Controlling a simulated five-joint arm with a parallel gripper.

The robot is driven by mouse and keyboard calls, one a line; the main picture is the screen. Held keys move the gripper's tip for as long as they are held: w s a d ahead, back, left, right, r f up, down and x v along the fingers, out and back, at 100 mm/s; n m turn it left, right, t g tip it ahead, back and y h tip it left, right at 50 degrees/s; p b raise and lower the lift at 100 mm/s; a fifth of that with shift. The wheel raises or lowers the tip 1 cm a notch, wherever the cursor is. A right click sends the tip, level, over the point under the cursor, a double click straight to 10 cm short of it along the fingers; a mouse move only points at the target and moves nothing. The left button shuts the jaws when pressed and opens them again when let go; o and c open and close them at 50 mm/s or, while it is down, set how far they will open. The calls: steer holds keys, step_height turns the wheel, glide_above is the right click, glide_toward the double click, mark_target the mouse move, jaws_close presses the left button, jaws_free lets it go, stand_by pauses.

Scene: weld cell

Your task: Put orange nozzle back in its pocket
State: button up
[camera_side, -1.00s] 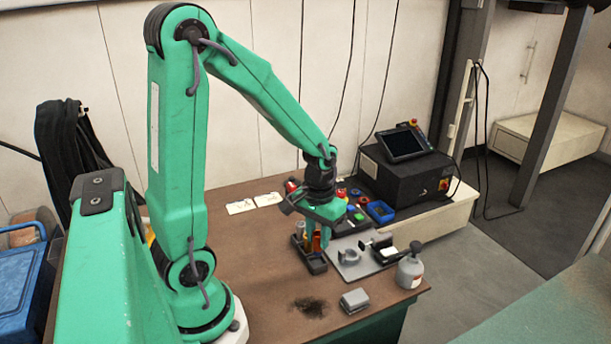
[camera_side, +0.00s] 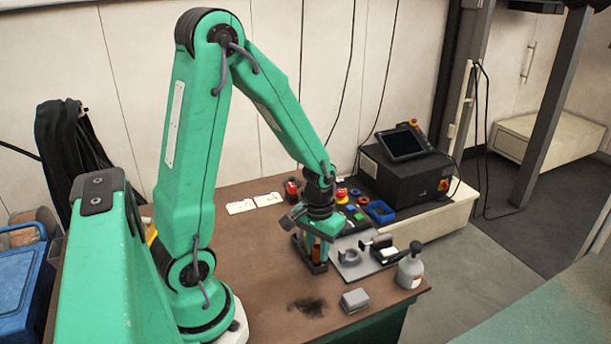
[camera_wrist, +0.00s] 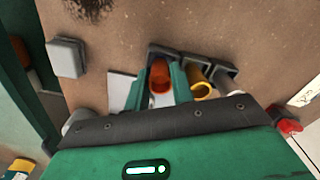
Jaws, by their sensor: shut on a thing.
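The orange nozzle (camera_wrist: 160,78) is upright between the two green fingers of my gripper (camera_wrist: 161,84) in the wrist view. In the side view my gripper (camera_side: 316,250) is low over the black nozzle rack (camera_side: 323,268), shut on the orange nozzle (camera_side: 316,254). The rack also shows in the wrist view (camera_wrist: 160,50), with the nozzle at its left end. I cannot tell how deep the nozzle's lower end sits in the pocket, as the fingers hide it.
A grey plate (camera_side: 350,268) with a clamp and ring stands right of the rack. A grey bottle (camera_side: 410,270) is at the table's right edge. A grey block (camera_side: 354,300) lies in front. The blue bin (camera_side: 380,211) stands behind. Bare table lies left of the rack.

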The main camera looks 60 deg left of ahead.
mark_target(318, 247)
steer(key=shift+f, duration=0.15)
steer(key=o, duration=0.7)
step_height(318, 247, up, 12)
stand_by(0.6)
steer(key=shift+d+r, duration=0.1)
steer(key=shift+r, duration=0.15)
stand_by(0.4)
steer(key=s+d+r+m+t, duration=0.5)
steer(key=s+d+r, duration=0.1)
steer(key=d+r, duration=0.1)
steer(key=shift+d+r+t, duration=0.3)
steer(key=shift+r, duration=0.6)
steer(key=shift+s, duration=0.1)
